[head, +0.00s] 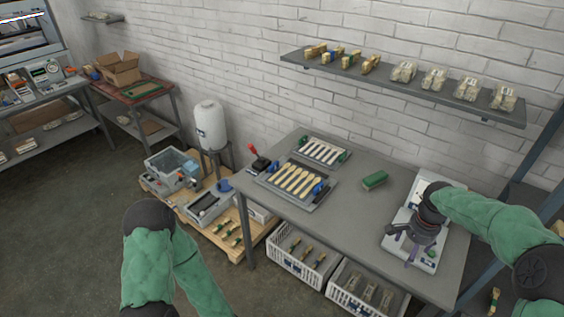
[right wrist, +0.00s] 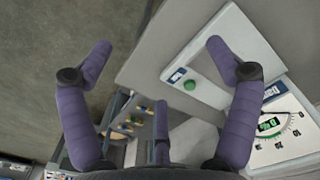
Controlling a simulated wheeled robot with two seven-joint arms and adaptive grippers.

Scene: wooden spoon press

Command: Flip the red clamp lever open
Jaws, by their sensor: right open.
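The clamp lever has a small red handle (head: 252,149) standing up over a dark clamp body (head: 260,163) at the left edge of the grey table (head: 345,215). I cannot tell the lever's exact setting at this size. My right gripper (head: 408,245) is at the other end of the table, over a white device (head: 432,194), far from the lever. In the right wrist view its purple fingers (right wrist: 158,55) are spread apart with nothing between them. My left arm comes in at the bottom, and its gripper is out of the picture.
A tray of wooden spoons (head: 291,184) lies beside the clamp, with a second tray (head: 322,151) behind. A green block (head: 374,179) lies mid-table. A white tank (head: 209,127) stands left of the table, and crates (head: 302,262) are below. The table's front middle is clear.

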